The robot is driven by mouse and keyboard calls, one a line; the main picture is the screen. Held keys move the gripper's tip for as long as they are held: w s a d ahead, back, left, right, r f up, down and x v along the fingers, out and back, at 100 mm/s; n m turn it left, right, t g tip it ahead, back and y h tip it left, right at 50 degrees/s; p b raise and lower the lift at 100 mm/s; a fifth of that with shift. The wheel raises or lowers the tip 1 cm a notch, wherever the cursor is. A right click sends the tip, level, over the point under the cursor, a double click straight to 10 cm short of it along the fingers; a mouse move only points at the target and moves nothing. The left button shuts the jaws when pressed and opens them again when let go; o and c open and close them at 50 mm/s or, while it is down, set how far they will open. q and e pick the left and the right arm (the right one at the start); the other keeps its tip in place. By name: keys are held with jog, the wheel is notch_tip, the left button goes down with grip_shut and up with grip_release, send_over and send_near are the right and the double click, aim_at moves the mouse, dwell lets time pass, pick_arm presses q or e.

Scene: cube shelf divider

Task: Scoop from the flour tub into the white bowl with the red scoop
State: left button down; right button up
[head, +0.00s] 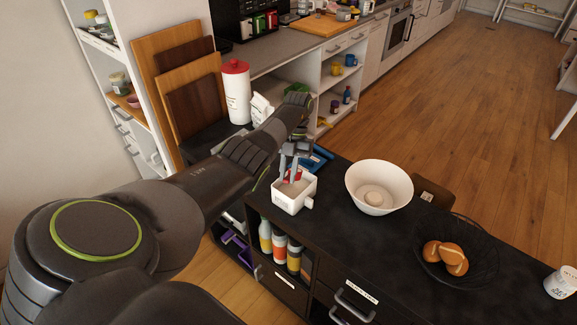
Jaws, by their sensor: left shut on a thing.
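The white flour tub (294,203) stands at the left end of the dark counter, with pale flour inside. My left gripper (292,173) points down over the tub and is shut on the red scoop (296,176). Only a little of the red scoop shows between the fingers and the tub; I cannot tell how deep its head sits in the flour. The white bowl (395,183) stands upright to the right of the tub, apart from it, with a pale rounded mound in its bottom. My right gripper is not in view.
A blue object (318,160) lies behind the tub. A dark wire basket (478,263) with several brown rolls (446,255) is right of the bowl, and a white mug (561,282) is at the far right. The counter between bowl and basket is mostly clear.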

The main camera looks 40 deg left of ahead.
pick_arm(q)
jog(key=shift+s+d+t+p, duration=0.1)
jog(key=shift+s+t+p, duration=0.2)
jog(key=shift+t+p, duration=0.3)
jog(key=shift+f+y, duration=0.2)
jog(key=shift+y, duration=0.1)
jog(key=shift+s+d+t, duration=0.1)
jog(key=shift+s+t, duration=0.15)
jog(key=shift+t, duration=0.25)
jog(key=shift+s+d+f+t+b, duration=0.1)
jog(key=shift+s+f+t+b, duration=0.15)
jog(key=shift+t+b, duration=0.5)
jog(key=shift+s+r+y, duration=0.15)
jog(key=shift+s+y, duration=0.05)
jog(key=shift+y, duration=0.1)
jog(key=shift+s+d+t+y+p, duration=0.25)
jog(key=shift+s+t+p, duration=0.2)
jog(key=shift+t, duration=0.5)
